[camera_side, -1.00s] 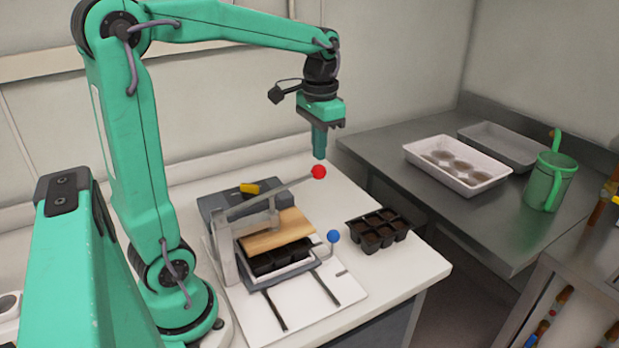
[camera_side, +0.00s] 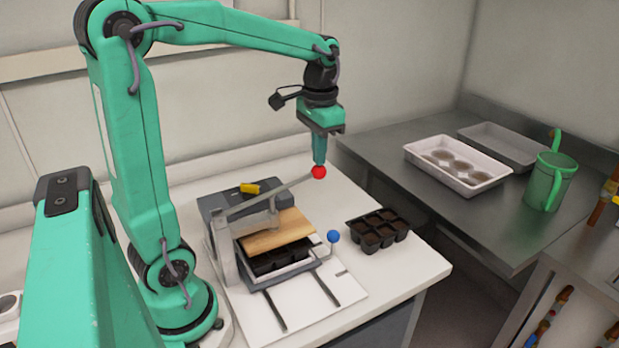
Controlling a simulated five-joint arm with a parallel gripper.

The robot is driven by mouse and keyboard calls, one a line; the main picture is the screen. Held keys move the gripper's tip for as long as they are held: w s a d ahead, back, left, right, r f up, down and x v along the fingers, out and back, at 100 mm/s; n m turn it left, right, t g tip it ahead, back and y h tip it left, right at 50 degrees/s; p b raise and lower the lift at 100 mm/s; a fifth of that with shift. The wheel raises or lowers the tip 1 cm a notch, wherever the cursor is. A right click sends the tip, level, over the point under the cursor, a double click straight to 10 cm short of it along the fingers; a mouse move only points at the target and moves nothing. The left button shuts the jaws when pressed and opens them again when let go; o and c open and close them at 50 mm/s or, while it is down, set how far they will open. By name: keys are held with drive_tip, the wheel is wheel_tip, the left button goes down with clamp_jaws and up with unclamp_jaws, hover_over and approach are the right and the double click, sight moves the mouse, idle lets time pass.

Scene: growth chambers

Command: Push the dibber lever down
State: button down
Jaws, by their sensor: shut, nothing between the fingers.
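The dibber lever (camera_side: 270,195) is a grey bar that rises to the right from its post and ends in a red ball knob (camera_side: 319,172). It stands over a wooden plate (camera_side: 274,231) on the dibber press. A black cell tray (camera_side: 275,261) lies under the plate. My gripper (camera_side: 319,163) is shut and points straight down. Its fingertips are right at the top of the red knob and appear to touch it.
A blue ball handle (camera_side: 333,237) sticks up at the press's front right. A second black cell tray (camera_side: 378,230) sits on the white bench to the right. A white tray (camera_side: 457,166) and green watering can (camera_side: 550,181) stand on the metal table.

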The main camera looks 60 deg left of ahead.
sight(319, 170)
drive_tip(key=shift+f, duration=3.3)
drive_tip(key=shift+r, duration=0.1)
wheel_tip(319, 170, up, 14)
drive_tip(key=shift+f, duration=0.25)
idle(1.3)
drive_tip(key=s+d+f+t, duration=0.5)
drive_tip(key=s+d+f, duration=0.2)
drive_tip(key=s+d, duration=0.2)
drive_tip(key=shift+s+f+t, duration=0.15)
drive_tip(key=shift+s+t, duration=0.15)
drive_tip(key=shift+s, duration=1.05)
drive_tip(key=c, duration=2.1)
unclamp_jaws()
